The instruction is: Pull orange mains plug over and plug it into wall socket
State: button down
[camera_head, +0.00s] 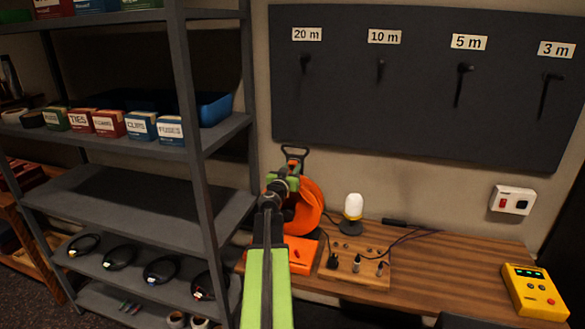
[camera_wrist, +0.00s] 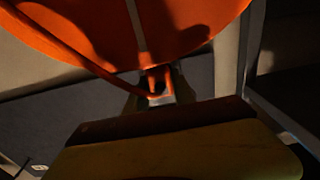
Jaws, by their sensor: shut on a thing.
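My gripper (camera_head: 284,172) is in front of the orange cable reel (camera_head: 305,207) on the desk in the head view, and the arm hides its fingertips there. In the wrist view my gripper (camera_wrist: 157,92) is shut on the orange mains plug (camera_wrist: 156,80). The plug is small and partly hidden between dark fingers. An orange cable (camera_wrist: 62,47) runs to it beside the large orange reel (camera_wrist: 185,30). The wall socket (camera_head: 522,207) is a white plate with a red switch on the wall at right, well apart from my gripper.
A grey shelf unit (camera_head: 208,190) stands close on the left. A lamp (camera_head: 353,208), a wooden board with connectors (camera_head: 375,283) and dark cables lie right of the reel. A yellow tester (camera_head: 534,291) sits at the desk's right end. Bare desk (camera_head: 455,265) lies between.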

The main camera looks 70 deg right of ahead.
jog(key=shift+a, duration=0.1)
jog(key=shift+s+a, duration=0.2)
jog(key=shift+a, duration=2.7)
